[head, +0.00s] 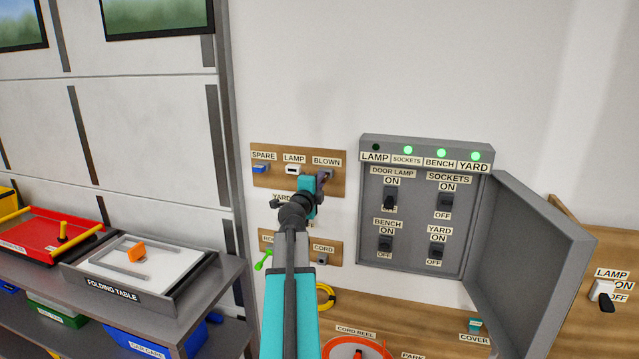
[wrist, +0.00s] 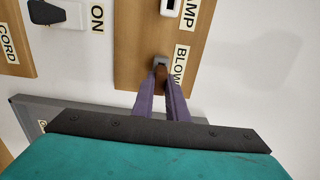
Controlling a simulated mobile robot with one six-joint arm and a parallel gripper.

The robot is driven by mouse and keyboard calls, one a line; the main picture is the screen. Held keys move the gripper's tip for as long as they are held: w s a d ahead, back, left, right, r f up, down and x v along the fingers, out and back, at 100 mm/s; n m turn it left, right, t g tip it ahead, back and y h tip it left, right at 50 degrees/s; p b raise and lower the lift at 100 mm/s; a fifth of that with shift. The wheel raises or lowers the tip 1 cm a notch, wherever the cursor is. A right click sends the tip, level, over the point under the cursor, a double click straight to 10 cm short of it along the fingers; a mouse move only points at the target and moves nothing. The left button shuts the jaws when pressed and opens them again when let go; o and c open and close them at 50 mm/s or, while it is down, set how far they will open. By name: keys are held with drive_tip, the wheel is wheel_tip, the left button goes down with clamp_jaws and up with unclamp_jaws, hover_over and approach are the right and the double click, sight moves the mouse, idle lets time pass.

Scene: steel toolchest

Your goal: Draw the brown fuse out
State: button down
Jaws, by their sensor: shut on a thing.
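The brown fuse (wrist: 160,77) shows in the wrist view between my fingertips, right at the grey holder (wrist: 161,60) beside the BLOWN label. I cannot tell how deep it sits in the holder. My gripper (wrist: 161,88) is shut on the fuse, its two purple-grey fingers on either side of it. In the head view my gripper (head: 323,178) is at the right end of the upper wooden fuse board (head: 275,181), just under the BLOWN label (head: 327,161). The fuse is mostly hidden there behind the fingers.
The blue SPARE piece (head: 261,168) and white LAMP piece (head: 293,170) are on the same board, left of my gripper. A grey switch box (head: 412,262) is close on the right, its door (head: 530,260) swung open. A lower wooden board (head: 333,247) carries a CORD holder.

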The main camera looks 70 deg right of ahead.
drive_tip(key=shift+d, duration=1.1)
drive_tip(key=c, duration=1.7)
unclamp_jaws()
drive_tip(key=shift+o, duration=0.2)
drive_tip(key=shift+w+a, duration=0.1)
drive_tip(key=s+a+b, duration=0.1)
drive_tip(key=a+b, duration=0.5)
drive_tip(key=a, duration=0.7)
drive_tip(key=shift+a, duration=0.3)
